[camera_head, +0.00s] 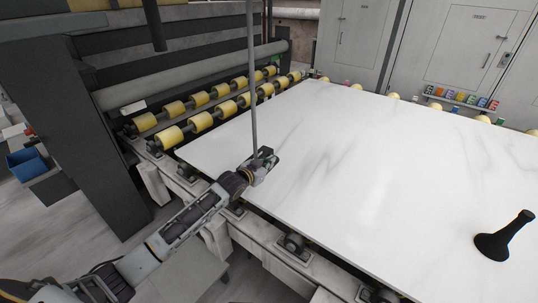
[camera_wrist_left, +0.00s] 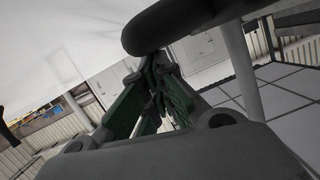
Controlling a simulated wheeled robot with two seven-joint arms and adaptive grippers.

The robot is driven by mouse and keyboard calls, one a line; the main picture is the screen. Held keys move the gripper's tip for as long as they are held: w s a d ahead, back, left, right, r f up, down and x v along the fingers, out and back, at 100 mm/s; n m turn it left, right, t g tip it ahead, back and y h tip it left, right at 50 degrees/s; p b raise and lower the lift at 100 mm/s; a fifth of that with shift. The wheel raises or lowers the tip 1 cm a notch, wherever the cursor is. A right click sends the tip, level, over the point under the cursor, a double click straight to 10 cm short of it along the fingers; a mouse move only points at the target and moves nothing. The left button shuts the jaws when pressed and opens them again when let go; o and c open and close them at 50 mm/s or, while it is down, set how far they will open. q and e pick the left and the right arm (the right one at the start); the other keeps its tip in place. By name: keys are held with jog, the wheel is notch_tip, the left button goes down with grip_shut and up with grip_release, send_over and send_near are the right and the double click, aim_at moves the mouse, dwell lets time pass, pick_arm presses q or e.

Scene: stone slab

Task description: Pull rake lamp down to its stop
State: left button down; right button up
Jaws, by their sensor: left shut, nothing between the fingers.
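A thin grey rod (camera_head: 252,80) hangs down from above the picture to my left gripper (camera_head: 268,158), over the near left edge of the slab. I take it for part of the rake lamp; no lamp head is clearly seen. In the left wrist view a pale rod (camera_wrist_left: 242,70) and a thick black rounded bar (camera_wrist_left: 185,22) are close to the gripper (camera_wrist_left: 157,58). The green-sided fingers are shut with nothing between them. Their tips lie just below the black bar in the picture; I cannot tell whether they touch it. My right gripper is out of view.
A white marble slab (camera_head: 350,150) fills the middle and right. Yellow rollers (camera_head: 200,122) line its left side. A black flared object with a handle (camera_head: 492,245) stands on the slab. Grey cabinets (camera_head: 455,50) stand behind. A blue bin (camera_head: 27,164) is at far left.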

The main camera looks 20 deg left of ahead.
pick_arm(q)
jog(key=shift+s+f, duration=0.15)
jog(key=shift+f, duration=0.25)
jog(key=shift+s+a, duration=0.1)
jog(key=shift+s, duration=0.35)
jog(key=r+v, duration=0.1)
jog(key=v, duration=0.5)
dwell(0.3)
jog(key=shift+s+a, duration=0.1)
dwell(0.3)
